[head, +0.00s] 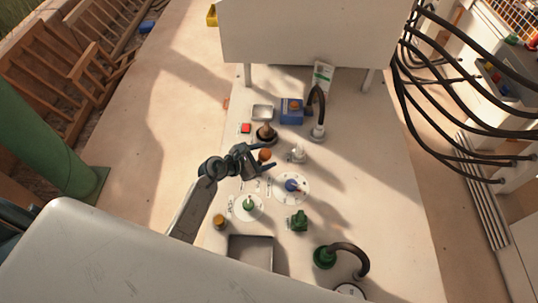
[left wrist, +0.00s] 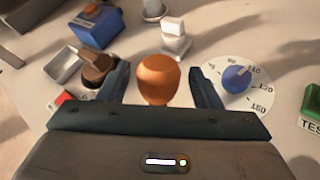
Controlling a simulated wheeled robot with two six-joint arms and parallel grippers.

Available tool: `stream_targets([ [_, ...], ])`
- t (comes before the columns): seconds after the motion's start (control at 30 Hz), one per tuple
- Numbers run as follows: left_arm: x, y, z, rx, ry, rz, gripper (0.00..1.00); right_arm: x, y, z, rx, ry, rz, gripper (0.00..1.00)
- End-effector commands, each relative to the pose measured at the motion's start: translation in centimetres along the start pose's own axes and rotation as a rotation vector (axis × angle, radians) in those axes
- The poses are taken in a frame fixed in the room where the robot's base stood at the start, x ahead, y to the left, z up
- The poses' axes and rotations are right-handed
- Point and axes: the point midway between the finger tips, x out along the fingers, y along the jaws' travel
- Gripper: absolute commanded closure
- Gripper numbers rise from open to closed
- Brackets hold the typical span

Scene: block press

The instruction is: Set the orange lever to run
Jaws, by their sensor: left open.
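The orange lever's rounded knob (head: 264,155) is near the middle of the pale panel in the head view. It also shows large in the left wrist view (left wrist: 158,79), where its base and any run label are hidden. My left gripper (head: 269,156) is open, with one finger on each side of the knob. In the left wrist view, gaps show between the knob and both fingers. I cannot tell how deep the knob sits between them. My right gripper is not in view.
A white dial with a blue knob (head: 291,185) is close at right. A brown-black knob (head: 266,133), a red button (head: 246,128) and a white switch (head: 298,154) are close behind.

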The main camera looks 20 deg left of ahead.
Motion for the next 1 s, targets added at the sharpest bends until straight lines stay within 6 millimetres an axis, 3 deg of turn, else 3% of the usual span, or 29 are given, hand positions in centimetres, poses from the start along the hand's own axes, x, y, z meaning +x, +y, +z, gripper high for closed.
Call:
stream_targets([
  [0.2,-4.6,-0.1,-0.5,0.004,0.004,-0.002,0.41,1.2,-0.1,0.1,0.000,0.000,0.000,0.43],
  [0.4,-7.4,-0.1,-0.4,0.001,0.004,-0.003,0.41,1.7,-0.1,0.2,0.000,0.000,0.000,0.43],
  [1.0,-8.1,-0.1,-0.2,-0.003,0.002,-0.003,0.41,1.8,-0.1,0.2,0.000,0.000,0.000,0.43],
])
